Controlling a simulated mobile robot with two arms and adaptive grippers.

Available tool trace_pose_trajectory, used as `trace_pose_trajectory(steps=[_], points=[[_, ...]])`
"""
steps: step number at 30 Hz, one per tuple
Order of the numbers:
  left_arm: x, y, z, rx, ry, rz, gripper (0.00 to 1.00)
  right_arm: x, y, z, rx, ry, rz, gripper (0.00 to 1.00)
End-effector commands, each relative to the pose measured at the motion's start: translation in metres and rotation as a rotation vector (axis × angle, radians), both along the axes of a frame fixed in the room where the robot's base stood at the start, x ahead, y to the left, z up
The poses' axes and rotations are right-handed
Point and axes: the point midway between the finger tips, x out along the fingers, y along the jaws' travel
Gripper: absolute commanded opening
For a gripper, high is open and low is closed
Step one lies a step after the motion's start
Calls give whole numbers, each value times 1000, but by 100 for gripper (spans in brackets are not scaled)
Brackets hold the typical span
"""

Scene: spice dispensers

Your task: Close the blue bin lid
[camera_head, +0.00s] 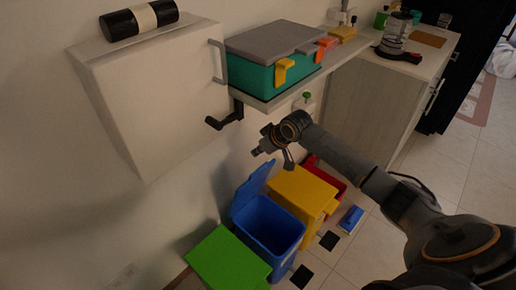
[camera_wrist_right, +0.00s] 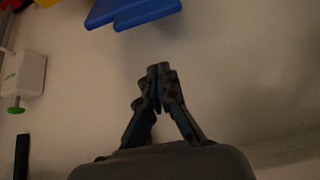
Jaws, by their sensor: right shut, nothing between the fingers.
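The blue bin (camera_head: 283,250) stands on the floor between a green-lidded bin and a yellow-lidded bin. Its blue lid (camera_head: 250,188) is open, tilted up at the back toward the wall, and the bin's dark inside shows. My right gripper (camera_head: 258,152) is above and behind the bins, close to the wall, apart from the lid. In the right wrist view my right gripper (camera_wrist_right: 158,72) is shut and empty. A blue panel, seemingly the lid (camera_wrist_right: 140,10), shows at the top of that view, beyond the fingertips. My left gripper is not in view.
The green bin (camera_head: 229,258) and yellow bin (camera_head: 300,190) are closed on either side. A red bin (camera_head: 325,178) is farther right.

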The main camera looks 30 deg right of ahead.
Motion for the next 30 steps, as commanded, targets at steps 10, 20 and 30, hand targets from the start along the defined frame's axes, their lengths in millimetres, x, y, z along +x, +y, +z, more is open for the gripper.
trace_pose_trajectory(steps=[10,20,30], points=[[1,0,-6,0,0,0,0,37,14,-54,0,1,-1,0],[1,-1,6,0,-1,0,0,1,0,-62,-1,-1,0,0],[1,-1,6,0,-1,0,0,-1,0,-63,0,-1,-1,0]])
